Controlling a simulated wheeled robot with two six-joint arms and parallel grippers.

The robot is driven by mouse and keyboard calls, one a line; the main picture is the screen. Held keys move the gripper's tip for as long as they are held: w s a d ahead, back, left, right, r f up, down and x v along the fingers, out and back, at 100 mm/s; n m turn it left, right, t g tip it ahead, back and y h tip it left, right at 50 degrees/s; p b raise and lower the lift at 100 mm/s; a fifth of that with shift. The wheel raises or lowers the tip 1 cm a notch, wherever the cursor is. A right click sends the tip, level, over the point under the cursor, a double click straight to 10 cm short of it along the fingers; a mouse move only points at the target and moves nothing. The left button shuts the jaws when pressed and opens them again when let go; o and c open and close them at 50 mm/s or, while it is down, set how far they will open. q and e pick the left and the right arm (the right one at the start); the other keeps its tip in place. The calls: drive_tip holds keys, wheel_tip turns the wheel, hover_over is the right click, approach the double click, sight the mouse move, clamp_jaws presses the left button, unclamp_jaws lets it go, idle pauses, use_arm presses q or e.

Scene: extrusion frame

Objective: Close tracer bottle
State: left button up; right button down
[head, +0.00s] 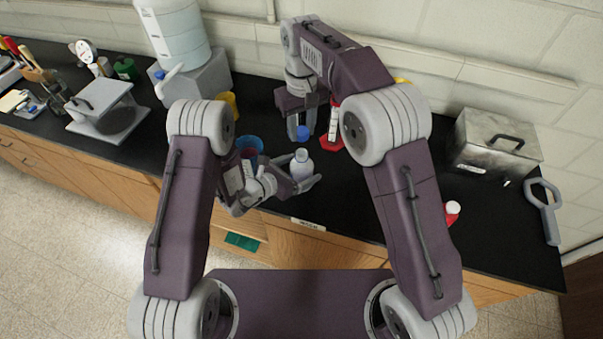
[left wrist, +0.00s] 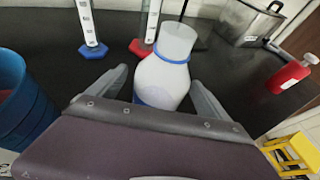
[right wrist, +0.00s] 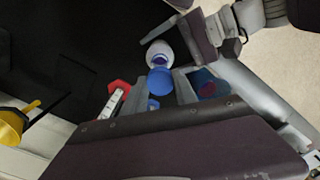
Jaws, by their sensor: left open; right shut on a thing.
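The tracer bottle (head: 302,168) is white with a blue band and stands upright on the black bench, its top uncapped. In the left wrist view the bottle (left wrist: 165,72) is between the two fingers of my open left gripper (left wrist: 160,88). In the right wrist view my right gripper (right wrist: 160,84) is shut on a blue cap (right wrist: 160,77). The held cap (head: 303,132) is apart from the bottle in the head view, on its wall side. In the right wrist view, the bottle's open mouth (right wrist: 158,58) shows just beyond the cap.
A blue cup (head: 250,144) stands close left of the bottle, beside my left gripper. A red-based cylinder (head: 333,125) stands behind. A metal box (head: 495,142) and a red bottle with white lid (head: 452,212) are to the right.

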sight(302, 153)
use_arm(q)
drive_tip(key=x, duration=0.2)
drive_tip(key=shift+w+d, duration=0.15)
drive_tip(key=shift+d, duration=0.1)
use_arm(e)
drive_tip(key=shift+d, duration=0.15)
use_arm(q)
drive_tip(key=shift+w+d+f, duration=0.2)
drive_tip(key=shift+w, duration=0.15)
clamp_jaws()
use_arm(e)
drive_tip(key=shift+s+f, duration=0.1)
drive_tip(key=shift+f, duration=2.4)
drive_tip(key=shift+f, duration=0.85)
drive_tip(key=shift+f, duration=0.6)
